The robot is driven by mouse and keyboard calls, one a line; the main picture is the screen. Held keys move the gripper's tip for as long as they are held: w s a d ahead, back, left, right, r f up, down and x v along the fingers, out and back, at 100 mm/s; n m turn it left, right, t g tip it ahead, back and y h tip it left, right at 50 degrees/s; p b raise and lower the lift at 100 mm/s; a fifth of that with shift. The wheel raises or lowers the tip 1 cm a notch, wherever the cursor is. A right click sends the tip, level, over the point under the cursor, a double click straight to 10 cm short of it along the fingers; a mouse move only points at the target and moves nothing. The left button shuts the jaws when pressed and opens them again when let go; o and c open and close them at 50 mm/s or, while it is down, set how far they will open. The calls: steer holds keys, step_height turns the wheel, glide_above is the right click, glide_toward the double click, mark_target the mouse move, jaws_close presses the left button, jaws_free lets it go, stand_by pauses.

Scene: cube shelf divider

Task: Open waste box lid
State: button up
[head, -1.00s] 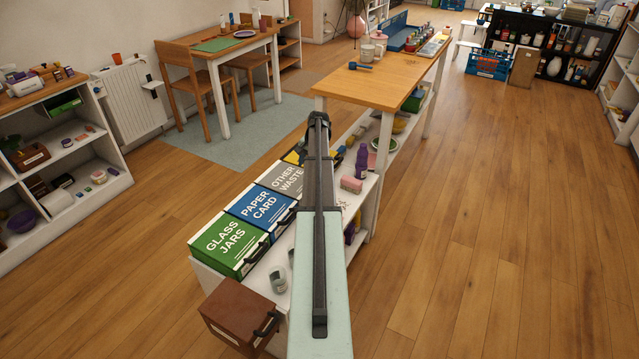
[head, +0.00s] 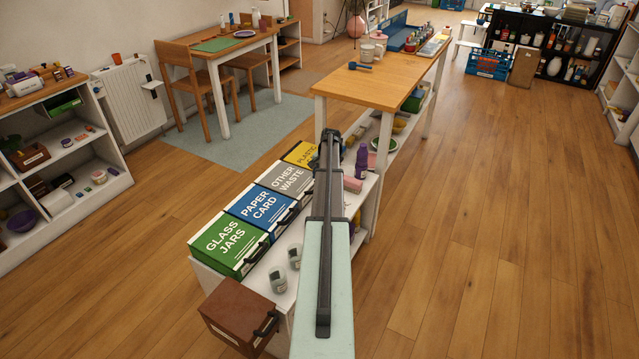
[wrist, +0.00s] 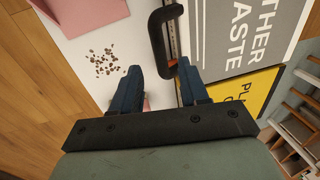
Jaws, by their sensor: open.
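The waste boxes stand in a row on a low white shelf in the head view: a green GLASS JARS box (head: 228,242), a blue PAPER CARD box (head: 259,210), a grey OTHER WASTE box (head: 290,180) and a yellow plastic box (head: 301,154), partly hidden by my arm. All their lids look closed. In the wrist view, my gripper (wrist: 158,72) is open and empty. The black handle (wrist: 156,38) of the grey box (wrist: 245,35) lies ahead, around the gap between the fingers. I cannot tell whether they touch. The yellow box (wrist: 240,95) is at the right.
Small jars (head: 278,279) and a brown box (head: 238,314) are near the shelf's front end. A purple bottle (head: 361,162) stands right of my arm. Small brown bits (wrist: 104,62) lie on the white surface, beside a pink object (wrist: 85,12). The floor at right is clear.

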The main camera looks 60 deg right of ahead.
steer(key=shift+w+f, duration=0.2)
steer(key=shift+f, duration=0.75)
steer(key=shift+w+f, duration=0.2)
steer(key=shift+f, duration=0.7)
steer(key=shift+c, duration=0.4)
jaws_close()
